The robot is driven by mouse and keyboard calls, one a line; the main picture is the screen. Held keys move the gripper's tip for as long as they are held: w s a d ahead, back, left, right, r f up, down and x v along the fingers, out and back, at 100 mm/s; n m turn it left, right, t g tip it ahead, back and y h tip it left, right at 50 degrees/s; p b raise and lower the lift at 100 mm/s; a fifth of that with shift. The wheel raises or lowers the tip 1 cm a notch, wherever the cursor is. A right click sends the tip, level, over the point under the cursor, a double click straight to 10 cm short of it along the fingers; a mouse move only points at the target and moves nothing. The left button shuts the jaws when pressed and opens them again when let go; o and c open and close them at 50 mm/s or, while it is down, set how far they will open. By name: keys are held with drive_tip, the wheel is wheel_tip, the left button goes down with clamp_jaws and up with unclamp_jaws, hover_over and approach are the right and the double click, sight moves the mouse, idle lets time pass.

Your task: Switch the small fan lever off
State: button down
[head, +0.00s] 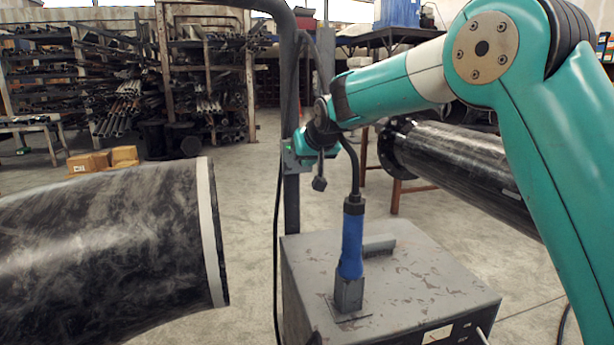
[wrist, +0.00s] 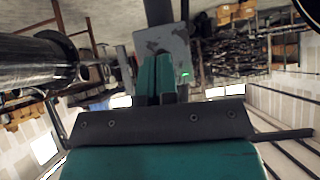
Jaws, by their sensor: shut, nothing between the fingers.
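A grey switch box or plate (wrist: 176,45) is mounted on a dark upright post (head: 291,205). It carries a small green light (wrist: 186,75). My gripper (wrist: 160,62) has teal fingers, closed together and empty, pointing at the box face. In the head view my gripper (head: 298,148) is at the post, just right of the box, and partly covers it. I cannot tell whether the fingertips touch the box. The small fan lever is not clearly visible; the fingers may hide it, and its position cannot be told.
A grey cabinet (head: 420,290) stands below my arm, with a blue-handled tool (head: 352,240) upright in a holder and a cable rising from it. A large dark pipe (head: 100,255) lies left; a flanged pipe (head: 460,165) is right. Racks (head: 120,90) stand behind.

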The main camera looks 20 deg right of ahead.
drive_tip(key=f+t+b, duration=0.2)
drive_tip(key=f+b, duration=0.1)
drive_tip(key=b, duration=0.2)
drive_tip(key=shift+s+b, duration=0.2)
drive_tip(key=shift+b, duration=0.2)
drive_tip(key=shift+r+p, duration=0.6)
drive_tip(key=shift+r, duration=0.15)
drive_tip(key=b+v, duration=0.2)
drive_tip(key=v, duration=1.5)
drive_tip(key=shift+s+r, duration=0.1)
drive_tip(key=shift+r, duration=0.05)
